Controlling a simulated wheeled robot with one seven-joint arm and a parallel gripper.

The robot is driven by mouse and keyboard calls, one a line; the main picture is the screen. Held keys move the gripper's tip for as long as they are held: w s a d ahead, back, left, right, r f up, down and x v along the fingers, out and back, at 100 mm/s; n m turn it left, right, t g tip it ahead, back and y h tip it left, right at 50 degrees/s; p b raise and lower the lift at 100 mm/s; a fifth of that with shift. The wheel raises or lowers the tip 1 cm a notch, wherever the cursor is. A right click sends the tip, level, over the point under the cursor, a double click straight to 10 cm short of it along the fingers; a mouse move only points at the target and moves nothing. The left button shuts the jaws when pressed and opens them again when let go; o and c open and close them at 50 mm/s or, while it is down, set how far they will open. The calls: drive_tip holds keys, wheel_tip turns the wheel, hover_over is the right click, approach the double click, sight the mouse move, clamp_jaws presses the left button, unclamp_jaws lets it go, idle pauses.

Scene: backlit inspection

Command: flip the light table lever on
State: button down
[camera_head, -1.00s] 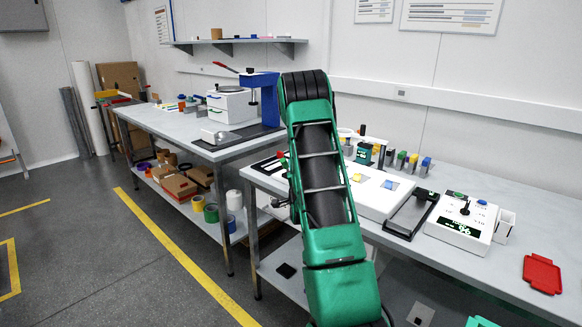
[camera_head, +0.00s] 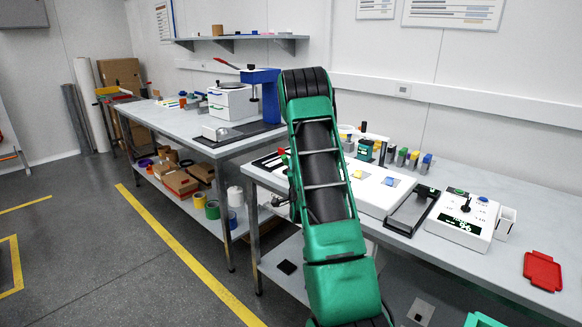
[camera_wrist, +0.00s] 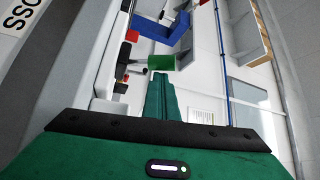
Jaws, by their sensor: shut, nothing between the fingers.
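The light table (camera_head: 378,204) appears as a white, flat box on the near bench, with small yellow and blue pieces on top. My green arm covers its left part in the head view. I cannot make out its lever in either view; it may be hidden behind my arm. My gripper (camera_wrist: 160,82) shows in the wrist view with its green fingers together and nothing visible between them. In the head view it is hidden behind my arm, so its distance to the light table cannot be told.
A white box (camera_head: 457,226) with a black stick and a display stands right of a black-framed device (camera_head: 411,212). A red tray (camera_head: 542,271) lies at the far right. A blue press (camera_head: 268,92) stands on the farther bench. Bare bench top lies around the red tray.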

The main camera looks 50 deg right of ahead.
drive_tip(key=v, duration=1)
drive_tip(key=shift+s+a, duration=0.15)
drive_tip(key=s+a+n+g+y, duration=0.1)
drive_tip(key=a+n+g+y, duration=0.55)
drive_tip(key=a+n, duration=0.2)
drive_tip(key=s+a+r+n+g+y, duration=0.1)
drive_tip(key=s+a+n+g+y, duration=0.1)
drive_tip(key=s+a, duration=0.4)
drive_tip(key=s+a+r+n+g+y, duration=0.2)
drive_tip(key=s+a, duration=0.4)
drive_tip(key=s, duration=0.7)
drive_tip(key=s+a+r+n+g+y, duration=0.2)
drive_tip(key=s+a+n+g, duration=0.2)
drive_tip(key=s+a, duration=0.3)
drive_tip(key=s+g, duration=0.1)
drive_tip(key=s, duration=0.2)
drive_tip(key=shift+s+n+y, duration=0.3)
drive_tip(key=shift+n+y, duration=0.05)
